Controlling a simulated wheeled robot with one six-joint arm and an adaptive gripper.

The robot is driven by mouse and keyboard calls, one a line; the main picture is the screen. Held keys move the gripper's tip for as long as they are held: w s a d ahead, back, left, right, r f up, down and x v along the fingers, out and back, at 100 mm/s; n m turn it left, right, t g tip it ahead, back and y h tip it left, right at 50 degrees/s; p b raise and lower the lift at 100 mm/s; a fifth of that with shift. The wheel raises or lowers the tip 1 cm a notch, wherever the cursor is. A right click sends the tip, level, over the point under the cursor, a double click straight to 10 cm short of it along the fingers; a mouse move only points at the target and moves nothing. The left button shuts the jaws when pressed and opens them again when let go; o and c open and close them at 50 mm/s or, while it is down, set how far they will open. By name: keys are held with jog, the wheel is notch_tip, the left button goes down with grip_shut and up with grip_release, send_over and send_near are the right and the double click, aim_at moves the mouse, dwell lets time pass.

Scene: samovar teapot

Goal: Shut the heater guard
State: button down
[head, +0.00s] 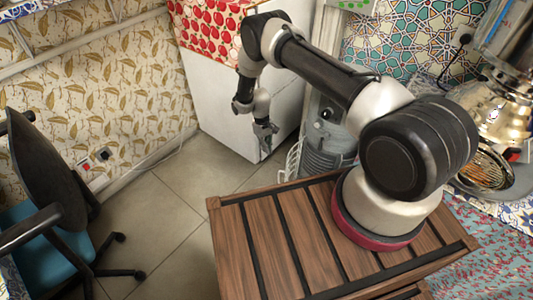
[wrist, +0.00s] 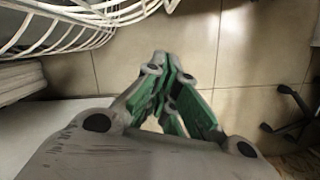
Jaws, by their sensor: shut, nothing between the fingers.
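The heater (head: 328,142) is a grey upright body beside the white cabinet, partly hidden behind my arm. Its guard (head: 292,160) is a white wire cage at the heater's lower left; much of it is hidden, and I cannot tell how far it stands open. In the wrist view the guard (wrist: 75,30) shows as curved white wires at the upper left. My gripper (head: 265,143) hangs in front of the white cabinet, left of the guard and apart from it. In the wrist view my gripper (wrist: 165,72) has its green-padded fingers together, with nothing between them.
A white cabinet (head: 235,95) with a red patterned cloth stands behind my gripper. A black and blue office chair (head: 45,190) is at the left. Tiled floor (head: 165,205) lies free between them. A metal samovar (head: 508,105) is at the right.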

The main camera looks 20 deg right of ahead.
jog(key=s+d+f, duration=0.2)
jog(key=s+f, duration=0.4)
jog(key=f, duration=0.2)
jog(key=shift+f, duration=0.2)
